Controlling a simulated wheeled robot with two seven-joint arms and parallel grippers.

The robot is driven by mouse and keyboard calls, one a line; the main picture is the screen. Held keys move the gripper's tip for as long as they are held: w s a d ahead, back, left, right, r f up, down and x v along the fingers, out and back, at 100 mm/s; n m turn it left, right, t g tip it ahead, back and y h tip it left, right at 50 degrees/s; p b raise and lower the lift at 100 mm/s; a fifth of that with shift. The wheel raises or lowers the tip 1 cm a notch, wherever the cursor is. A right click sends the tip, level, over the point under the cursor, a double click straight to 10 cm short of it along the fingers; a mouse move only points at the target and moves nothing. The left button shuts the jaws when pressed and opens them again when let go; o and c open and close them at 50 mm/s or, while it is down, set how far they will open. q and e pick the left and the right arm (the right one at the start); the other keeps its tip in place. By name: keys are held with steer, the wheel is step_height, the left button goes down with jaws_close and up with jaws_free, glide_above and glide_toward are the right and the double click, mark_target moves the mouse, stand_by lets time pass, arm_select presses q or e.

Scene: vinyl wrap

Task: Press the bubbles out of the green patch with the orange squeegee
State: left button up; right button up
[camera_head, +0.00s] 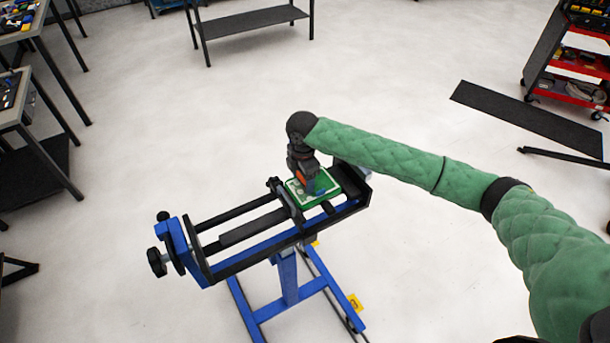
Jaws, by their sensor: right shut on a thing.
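The green patch (325,200) lies on a board at the right end of a blue and black clamping stand. Pale blotches show on its surface. My right gripper (307,181) is over the patch, pointing down, at the end of my green-covered right arm. It is shut on the orange squeegee (301,177), of which only a small orange part shows beside the fingers. The gripper hides the squeegee's lower edge, so I cannot tell whether it touches the patch. A small blue spot shows at the patch's near side. My left gripper is not in view.
The stand's rails (245,228) run to the left, with black knobs (157,262) at that end. Work tables stand at the far left. A black bench (254,21) is at the back and a red tool cart (580,65) at the right.

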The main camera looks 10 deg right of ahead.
steer(key=shift+s+a, duration=0.25)
steer(key=shift+a, duration=0.5)
steer(key=shift+p, duration=0.35)
steer(key=shift+s+a, duration=0.15)
steer(key=shift+a, duration=0.2)
steer(key=shift+s+a+p, duration=0.1)
steer(key=shift+a+p, duration=0.1)
steer(key=shift+p, duration=0.1)
step_height(320, 180, up, 5)
steer(key=p, duration=0.4)
steer(key=shift+r+p, duration=0.55)
steer(key=shift+r, duration=0.4)
